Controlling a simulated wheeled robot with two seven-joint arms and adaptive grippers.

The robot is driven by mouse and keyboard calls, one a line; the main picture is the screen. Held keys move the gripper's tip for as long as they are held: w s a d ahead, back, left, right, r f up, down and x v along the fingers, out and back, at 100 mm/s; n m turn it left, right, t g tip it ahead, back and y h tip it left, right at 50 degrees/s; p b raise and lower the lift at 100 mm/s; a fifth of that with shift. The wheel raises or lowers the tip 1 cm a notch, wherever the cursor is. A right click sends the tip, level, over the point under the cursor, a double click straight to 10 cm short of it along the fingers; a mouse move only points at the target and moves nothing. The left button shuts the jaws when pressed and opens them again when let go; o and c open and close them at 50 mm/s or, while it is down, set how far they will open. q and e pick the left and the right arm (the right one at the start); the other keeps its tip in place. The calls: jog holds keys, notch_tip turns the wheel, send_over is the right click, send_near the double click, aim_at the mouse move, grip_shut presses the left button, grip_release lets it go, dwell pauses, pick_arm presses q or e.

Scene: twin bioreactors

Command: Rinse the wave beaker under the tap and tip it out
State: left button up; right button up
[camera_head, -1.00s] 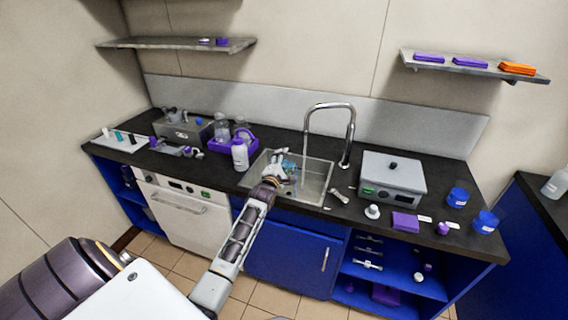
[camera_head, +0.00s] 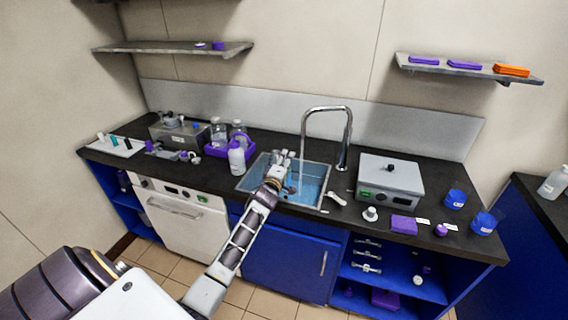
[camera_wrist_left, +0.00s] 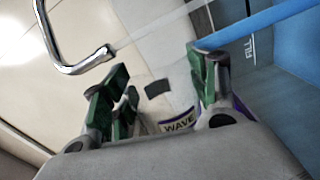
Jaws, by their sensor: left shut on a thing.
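My left gripper (camera_head: 281,170) is over the left part of the sink (camera_head: 326,172). In the left wrist view my left gripper (camera_wrist_left: 160,85) has its green-padded fingers around the wave beaker (camera_wrist_left: 179,123), whose "WAVE" label shows low between them. The beaker's body looks clear and is partly hidden, so its tilt and contents cannot be told. The tap (camera_head: 349,130) arches over the sink from behind; its spout (camera_wrist_left: 100,57) shows at the upper left of the wrist view. My right gripper is out of view.
A grey box device (camera_head: 391,178) stands to the right, with blue jars (camera_head: 455,199) beyond. A white tool (camera_head: 337,198) lies near the sink's right rim.

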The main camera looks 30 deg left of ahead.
pick_arm(q)
jog(key=shift+w+d+m, duration=0.1)
jog(key=shift+d+m, duration=0.1)
jog(key=shift+m, duration=0.5)
jog(key=shift+d+r+m, duration=0.1)
jog(key=shift+d+m, duration=0.2)
jog(key=shift+m, duration=0.4)
jog(key=shift+d+m, duration=0.1)
jog(key=shift+m, duration=0.3)
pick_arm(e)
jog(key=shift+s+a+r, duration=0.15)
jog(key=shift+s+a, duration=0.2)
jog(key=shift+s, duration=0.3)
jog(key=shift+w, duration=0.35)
pick_arm(q)
jog(key=shift+w, duration=0.1)
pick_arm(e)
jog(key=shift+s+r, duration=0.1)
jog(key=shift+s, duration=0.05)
